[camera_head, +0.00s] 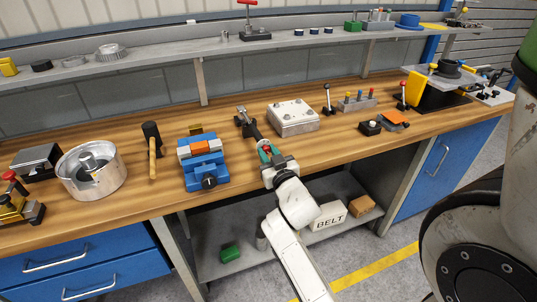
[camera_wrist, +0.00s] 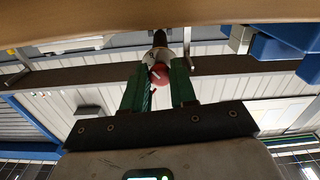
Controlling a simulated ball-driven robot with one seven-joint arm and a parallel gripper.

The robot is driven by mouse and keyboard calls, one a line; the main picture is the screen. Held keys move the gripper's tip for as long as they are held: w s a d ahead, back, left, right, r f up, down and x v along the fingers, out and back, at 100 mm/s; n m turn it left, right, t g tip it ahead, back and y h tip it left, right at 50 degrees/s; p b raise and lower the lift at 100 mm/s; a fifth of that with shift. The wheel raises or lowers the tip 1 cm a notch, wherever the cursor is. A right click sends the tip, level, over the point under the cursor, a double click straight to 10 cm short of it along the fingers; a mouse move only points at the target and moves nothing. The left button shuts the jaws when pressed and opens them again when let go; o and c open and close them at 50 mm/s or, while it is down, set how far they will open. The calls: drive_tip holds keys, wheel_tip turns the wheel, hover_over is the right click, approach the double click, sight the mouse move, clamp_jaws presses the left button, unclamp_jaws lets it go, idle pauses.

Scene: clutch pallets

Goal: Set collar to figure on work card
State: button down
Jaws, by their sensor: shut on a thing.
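A dark wrench-like tool (camera_head: 252,128) lies near the middle of the bench, its metal head toward the back and its handle end toward the front edge. My gripper (camera_head: 267,152) is at that handle end. In the wrist view, the green fingers (camera_wrist: 160,88) are on both sides of a red end piece (camera_wrist: 160,75), shut on it. A pale metal ring, likely the collar (camera_wrist: 158,54), sits just beyond the red piece, with a dark shaft behind it. Any figures on the collar are too small to read. I cannot make out a work card.
A blue vise (camera_head: 204,172) with an orange block stands left of my gripper, and a mallet (camera_head: 152,150) lies beyond it. The bench's front edge lies beneath my wrist.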

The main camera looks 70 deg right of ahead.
drive_tip(key=n, duration=0.9)
drive_tip(key=shift+n, duration=0.4)
drive_tip(key=n, duration=0.4)
drive_tip(key=shift+r+n+p, duration=0.1)
drive_tip(key=shift+n+p, duration=0.2)
drive_tip(key=shift+p, duration=0.1)
drive_tip(key=n, duration=0.4)
drive_tip(key=shift+n+p, duration=0.3)
drive_tip(key=c, duration=0.9)
unclamp_jaws()
drive_tip(key=shift+s, duration=0.1)
